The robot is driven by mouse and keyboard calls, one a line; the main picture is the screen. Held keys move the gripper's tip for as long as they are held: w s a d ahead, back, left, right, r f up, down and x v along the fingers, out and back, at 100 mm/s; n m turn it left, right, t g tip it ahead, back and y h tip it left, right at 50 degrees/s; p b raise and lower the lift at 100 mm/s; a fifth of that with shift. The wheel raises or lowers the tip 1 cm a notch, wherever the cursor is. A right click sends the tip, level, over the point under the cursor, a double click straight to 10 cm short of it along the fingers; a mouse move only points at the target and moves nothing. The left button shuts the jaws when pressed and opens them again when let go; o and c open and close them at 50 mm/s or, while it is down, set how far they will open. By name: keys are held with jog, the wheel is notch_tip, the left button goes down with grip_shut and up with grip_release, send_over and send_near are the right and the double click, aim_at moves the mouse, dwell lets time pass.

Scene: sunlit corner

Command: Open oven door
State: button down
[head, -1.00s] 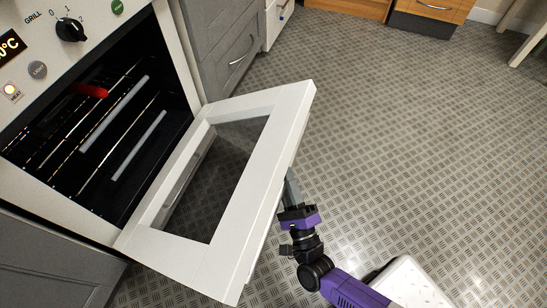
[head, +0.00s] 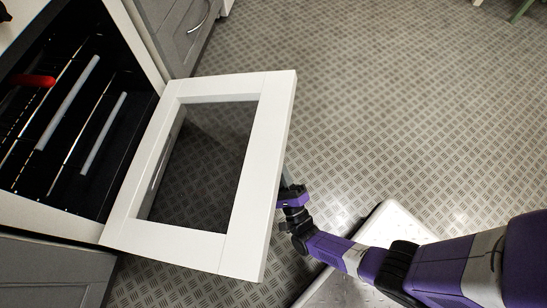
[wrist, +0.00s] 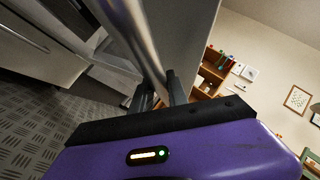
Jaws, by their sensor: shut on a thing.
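The white oven door (head: 273,125) is swung far down from the oven, with its dark glass pane (head: 205,160) facing up. The oven cavity (head: 75,100) is open at the left, with racks and a red item (head: 35,80) inside. My gripper (head: 285,182) is at the door's outer edge, partly hidden by it. In the wrist view, my gripper's dark fingers (wrist: 162,90) are shut on the shiny metal bar handle (wrist: 140,45). The handle's far end runs out of that view.
Grey drawers (head: 180,25) stand beyond the oven, and a grey cabinet front (head: 55,270) is on the near side. A shelf with small items (wrist: 205,85) shows in the wrist view.

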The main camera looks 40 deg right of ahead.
jog(key=shift+w+a+f, duration=0.1)
jog(key=shift+w+f, duration=0.05)
jog(key=shift+f, duration=0.7)
jog(key=c, duration=1.4)
grip_release()
jog(key=shift+o, duration=0.5)
jog(key=shift+f, duration=0.1)
